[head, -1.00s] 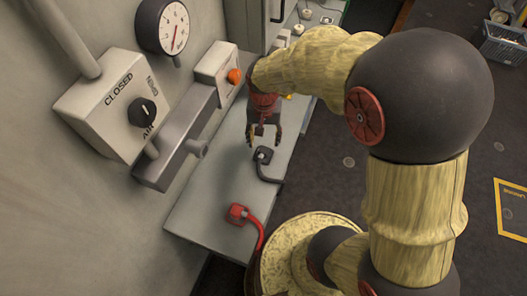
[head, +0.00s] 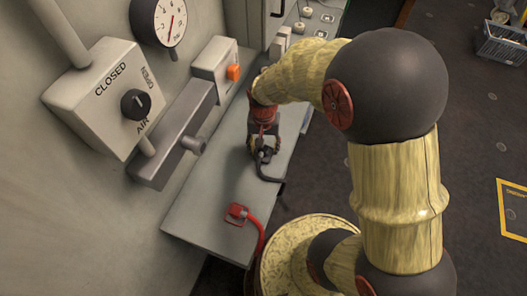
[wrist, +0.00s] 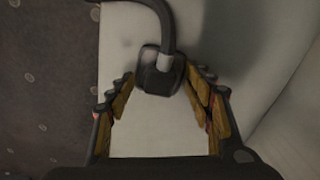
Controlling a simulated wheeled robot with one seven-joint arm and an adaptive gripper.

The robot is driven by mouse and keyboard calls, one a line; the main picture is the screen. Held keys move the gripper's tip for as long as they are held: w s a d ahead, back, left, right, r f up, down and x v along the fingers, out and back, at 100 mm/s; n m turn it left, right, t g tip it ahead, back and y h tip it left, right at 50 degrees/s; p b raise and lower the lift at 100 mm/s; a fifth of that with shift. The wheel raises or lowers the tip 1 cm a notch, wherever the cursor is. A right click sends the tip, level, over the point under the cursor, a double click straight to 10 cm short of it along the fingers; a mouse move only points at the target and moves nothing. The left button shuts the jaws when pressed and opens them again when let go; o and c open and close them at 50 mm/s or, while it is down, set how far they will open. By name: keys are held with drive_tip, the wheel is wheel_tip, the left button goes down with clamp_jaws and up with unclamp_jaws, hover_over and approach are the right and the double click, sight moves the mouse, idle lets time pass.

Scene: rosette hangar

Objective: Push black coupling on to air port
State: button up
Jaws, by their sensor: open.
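The black coupling (head: 265,154) lies on the grey shelf with its black hose running off to the right. It also shows in the wrist view (wrist: 156,78), between the fingertips, its hose leading up out of the picture. My gripper (head: 263,147) is open and low over the shelf, one finger on each side of the coupling. In the wrist view the gripper (wrist: 160,88) shows a gap at each side; I cannot tell contact. The likely air port, a short grey stub (head: 195,143), sticks out of the grey wall bar by the AIR valve box.
A red coupling (head: 237,212) with a red hose lies nearer on the shelf (head: 202,222). The valve box (head: 103,98) with a black knob, a pressure gauge (head: 158,18) and a box with an orange button (head: 233,72) line the wall. The shelf's right edge drops to the floor.

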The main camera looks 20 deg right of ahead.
drive_tip(key=shift+c, duration=0.8)
drive_tip(key=c, duration=1)
